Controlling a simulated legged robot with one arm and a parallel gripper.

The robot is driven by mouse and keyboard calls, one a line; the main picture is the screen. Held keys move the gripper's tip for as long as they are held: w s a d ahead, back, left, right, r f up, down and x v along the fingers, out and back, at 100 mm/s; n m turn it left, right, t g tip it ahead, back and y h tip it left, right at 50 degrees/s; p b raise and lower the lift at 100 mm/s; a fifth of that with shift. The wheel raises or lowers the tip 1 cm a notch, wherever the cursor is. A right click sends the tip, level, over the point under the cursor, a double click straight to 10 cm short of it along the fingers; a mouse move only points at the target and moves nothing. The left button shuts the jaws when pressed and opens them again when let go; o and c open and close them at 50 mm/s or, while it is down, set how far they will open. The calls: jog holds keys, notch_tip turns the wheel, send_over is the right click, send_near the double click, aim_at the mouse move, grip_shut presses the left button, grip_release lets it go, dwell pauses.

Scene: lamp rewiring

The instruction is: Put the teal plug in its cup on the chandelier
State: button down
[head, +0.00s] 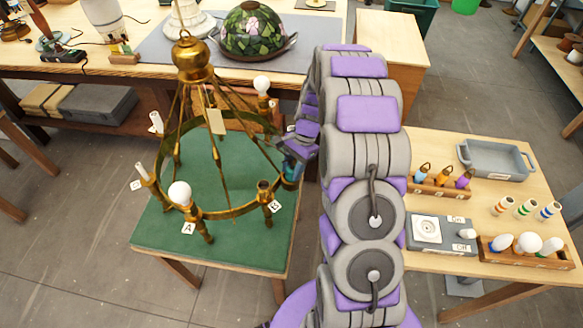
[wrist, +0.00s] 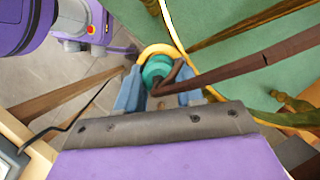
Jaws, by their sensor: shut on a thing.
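The brass chandelier (head: 193,210) stands on a green-topped table. My gripper (wrist: 157,84) reaches the right side of its ring, its blue fingers shut on the teal plug (wrist: 158,67). A yellow brass curved edge shows just beyond the plug in the wrist view; I cannot tell whether the plug is inside a cup or only against it. A dark strut (wrist: 235,76) crosses close in front of the plug. In the head view the plug and fingertips are small and partly hidden by my arm.
White bulbs (head: 180,193) sit on the chandelier, and sloping rods rise to its top. The right table holds a block with coloured plugs (head: 438,186), a grey tray (head: 495,160) and a bulb rack (head: 523,250). A stained-glass lamp (head: 254,32) stands on the back bench.

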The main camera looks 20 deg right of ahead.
jog(key=shift+a+r, duration=0.15)
jog(key=shift+a, duration=0.2)
jog(key=shift+d+p, duration=0.3)
jog(key=shift+d, duration=0.05)
jog(key=shift+a, duration=0.35)
jog(key=shift+s+d+f+p, duration=0.2)
jog(key=shift+f+p, duration=0.15)
jog(key=shift+p, duration=0.4)
dwell(0.8)
